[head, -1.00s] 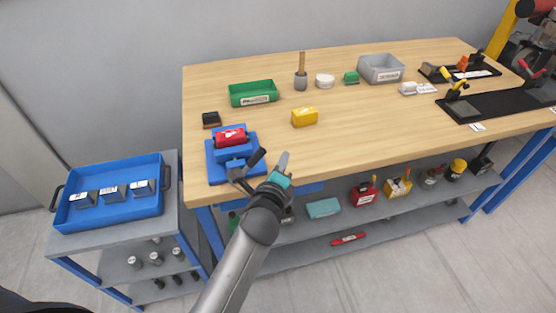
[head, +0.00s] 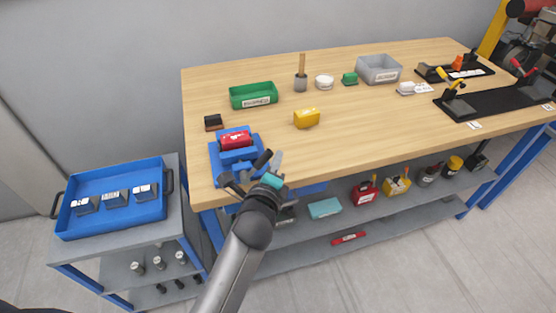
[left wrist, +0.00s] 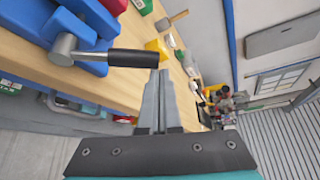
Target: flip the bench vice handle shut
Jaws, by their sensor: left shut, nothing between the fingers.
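The blue bench vice (head: 228,177) is at the table's front left corner, with a red block (head: 237,140) in its jaws. Its handle (head: 262,159) has a black grip that sticks up and to the right, towards the front edge. In the left wrist view the black grip (left wrist: 135,58) runs from a grey metal pivot to the fingertips. My left gripper (head: 276,163) is shut and empty, just right of the grip's end. The fingertips (left wrist: 159,76) look very close to the grip; I cannot tell whether they touch. My right gripper is not in view.
A dark brush-like block (head: 213,122), green bin (head: 253,95) and yellow block (head: 306,118) lie behind the vice. A blue tray (head: 82,226) stands on a cart at left.

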